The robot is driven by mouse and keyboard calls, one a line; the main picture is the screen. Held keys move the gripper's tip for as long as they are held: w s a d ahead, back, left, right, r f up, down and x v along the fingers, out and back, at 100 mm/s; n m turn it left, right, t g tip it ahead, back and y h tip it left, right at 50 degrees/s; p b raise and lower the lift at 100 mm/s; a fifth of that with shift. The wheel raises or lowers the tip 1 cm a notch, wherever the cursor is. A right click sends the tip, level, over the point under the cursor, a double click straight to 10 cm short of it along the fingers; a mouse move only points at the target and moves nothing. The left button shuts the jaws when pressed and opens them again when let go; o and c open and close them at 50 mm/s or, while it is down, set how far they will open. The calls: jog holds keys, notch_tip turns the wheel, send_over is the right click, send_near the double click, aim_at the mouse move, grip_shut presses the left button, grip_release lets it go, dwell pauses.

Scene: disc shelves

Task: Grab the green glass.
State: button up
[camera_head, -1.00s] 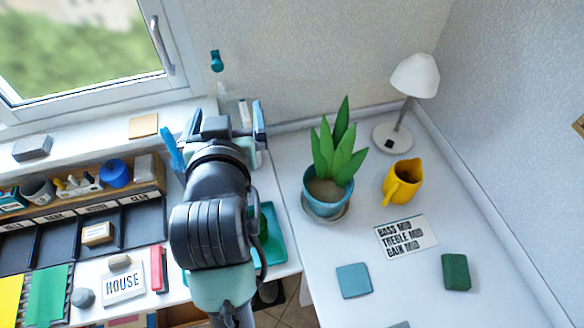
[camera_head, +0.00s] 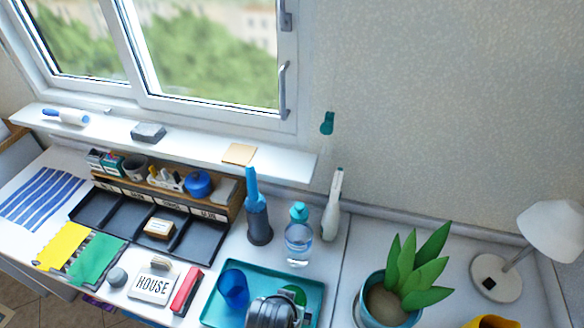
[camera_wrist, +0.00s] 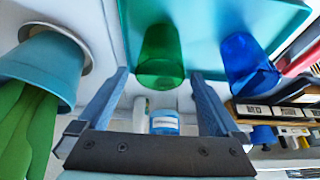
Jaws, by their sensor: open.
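The green glass (camera_wrist: 160,58) stands at the teal tray (camera_wrist: 215,18) in the wrist view, which looks upside down. My gripper (camera_wrist: 160,73) is open, with one finger on each side of the glass in the picture; I see no contact. The blue glass (camera_wrist: 247,65) is beside it, outside the fingers. In the head view, the green glass (camera_head: 296,294) is mostly hidden behind my dark wrist. The blue glass (camera_head: 234,288) stands to its left on the teal tray (camera_head: 262,268). My fingers are not visible there.
A potted plant (camera_head: 375,305) is to the right.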

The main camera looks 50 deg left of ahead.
jog(key=shift+w+x, duration=0.15)
jog(key=shift+x, duration=1.2)
jog(key=shift+w+x, duration=0.1)
jog(key=shift+x, duration=1.3)
jog(key=shift+a+r, duration=0.15)
jog(key=shift+a, duration=0.05)
grip_shut()
